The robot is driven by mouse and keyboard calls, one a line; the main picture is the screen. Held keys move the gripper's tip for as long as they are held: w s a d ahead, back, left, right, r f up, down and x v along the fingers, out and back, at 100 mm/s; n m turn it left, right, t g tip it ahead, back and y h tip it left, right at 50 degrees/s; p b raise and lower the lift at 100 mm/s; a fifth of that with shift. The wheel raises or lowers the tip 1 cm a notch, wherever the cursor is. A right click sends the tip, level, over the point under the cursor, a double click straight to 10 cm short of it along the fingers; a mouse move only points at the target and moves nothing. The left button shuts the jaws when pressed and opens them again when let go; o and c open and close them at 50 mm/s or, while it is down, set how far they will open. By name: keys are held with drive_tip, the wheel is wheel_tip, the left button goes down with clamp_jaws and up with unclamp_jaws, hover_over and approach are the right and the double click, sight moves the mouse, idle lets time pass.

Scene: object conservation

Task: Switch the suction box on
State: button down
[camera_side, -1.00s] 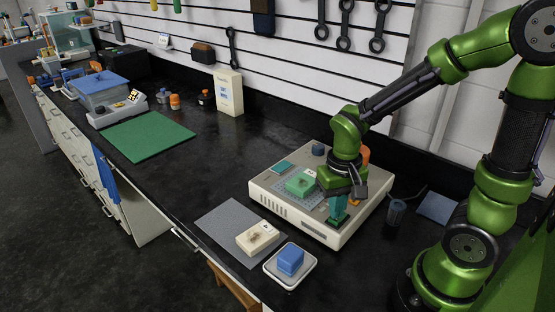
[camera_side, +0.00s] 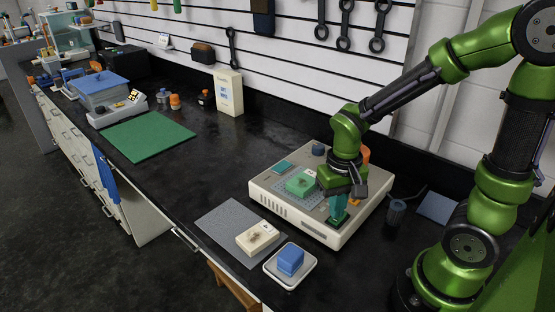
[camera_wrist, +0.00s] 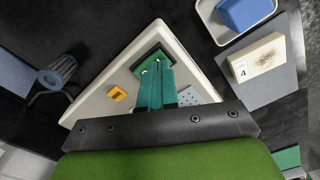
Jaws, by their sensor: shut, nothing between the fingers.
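The suction box (camera_side: 283,205) is a cream, low box on the dark bench, with a perforated blue-grey area on its top. My gripper (camera_side: 337,219) points down over the box's front right corner, its teal fingers shut with nothing between them. The fingertips are at a dark green rectangular switch (camera_side: 341,223) on the box top. The wrist view shows the fingertips (camera_wrist: 157,66) over the green switch plate (camera_wrist: 146,57). They look in contact with it or very close, and they hide part of it. Whether the switch is on cannot be told.
A green block (camera_side: 300,182) lies on the perforated area. A grey mat (camera_side: 224,222) with a stained cream block (camera_side: 257,237) and a white tray (camera_side: 273,274) with a blue block (camera_side: 290,259) are in front. A dark cup (camera_side: 396,212) stands right. The bench middle is clear.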

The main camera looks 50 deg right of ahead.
wheel_tip(320, 180, up, 6)
drive_tip(key=shift+f, duration=0.1)
idle(0.5)
drive_tip(key=s+a+r+n+t+y, duration=0.1)
drive_tip(key=a+r+n+t+y, duration=0.1)
drive_tip(key=r+t, duration=0.5)
wheel_tip(320, 180, up, 3)
drive_tip(key=shift+s+a+f, duration=0.1)
drive_tip(key=shift+s+a, duration=0.25)
drive_tip(key=shift+a, duration=0.4)
